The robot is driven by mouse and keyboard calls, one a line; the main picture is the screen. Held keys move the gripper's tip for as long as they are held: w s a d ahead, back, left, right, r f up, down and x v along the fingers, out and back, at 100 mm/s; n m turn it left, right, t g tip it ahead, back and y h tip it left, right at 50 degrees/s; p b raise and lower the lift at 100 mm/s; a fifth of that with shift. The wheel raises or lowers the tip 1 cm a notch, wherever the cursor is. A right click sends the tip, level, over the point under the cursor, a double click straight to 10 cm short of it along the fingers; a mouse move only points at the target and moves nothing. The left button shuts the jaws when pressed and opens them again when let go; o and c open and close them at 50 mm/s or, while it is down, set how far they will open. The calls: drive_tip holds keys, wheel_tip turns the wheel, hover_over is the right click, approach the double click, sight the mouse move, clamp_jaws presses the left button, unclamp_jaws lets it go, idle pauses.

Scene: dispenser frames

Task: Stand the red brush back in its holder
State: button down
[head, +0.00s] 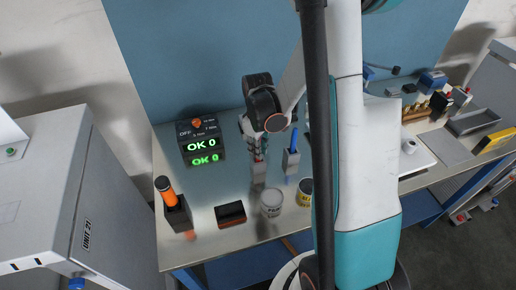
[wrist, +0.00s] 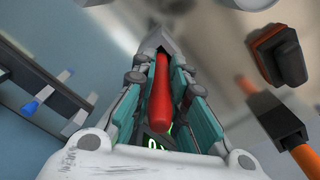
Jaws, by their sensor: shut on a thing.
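My gripper (head: 257,150) is shut on the red brush (wrist: 161,95), whose handle lies between the fingers in the wrist view. In the head view only a little red of the brush (head: 258,158) shows below the fingers. A grey holder (head: 259,173) stands directly below it on the bench. In the wrist view a grey pointed shape, seemingly this holder (wrist: 161,37), lies just beyond the fingertips at the brush's far end. I cannot tell how far the brush is inside it.
A blue brush (head: 294,139) stands in a grey holder to the right. In front are a white can (head: 271,203), a yellow-labelled can (head: 305,192) and a black-and-red block (head: 230,213). An orange-handled tool (head: 169,197) stands in a dark holder at left. A green-lit display (head: 202,144) stands behind.

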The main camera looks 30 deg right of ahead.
drive_tip(key=shift+f, duration=0.15)
drive_tip(key=c, duration=1.6)
unclamp_jaws()
wheel_tip(320, 180, up, 12)
drive_tip(key=shift+r+p, duration=0.2)
drive_tip(key=shift+p, duration=0.95)
drive_tip(key=s+a+r+m+t+b, duration=0.1)
drive_tip(key=s+a+r+t+b, duration=0.15)
drive_tip(key=a, duration=0.25)
drive_tip(key=s+a+r+t+b, duration=0.1)
drive_tip(key=s+a+b, duration=0.1)
drive_tip(key=a+b, duration=0.25)
drive_tip(key=s+a+f+m+t+b, duration=0.1)
drive_tip(key=s+b, duration=0.1)
drive_tip(key=s+a+f+m+t+b, duration=0.1)
drive_tip(key=s+a, duration=0.1)
drive_tip(key=s, duration=0.1)
drive_tip(key=s+a+f+t+b, duration=0.1)
drive_tip(key=s+b, duration=0.1)
drive_tip(key=s, duration=0.1)
drive_tip(key=shift+s+a+f+m+t+b, duration=0.1)
drive_tip(key=shift+a+f+m+t+b, duration=0.1)
drive_tip(key=shift+a+m+t+b, duration=0.15)
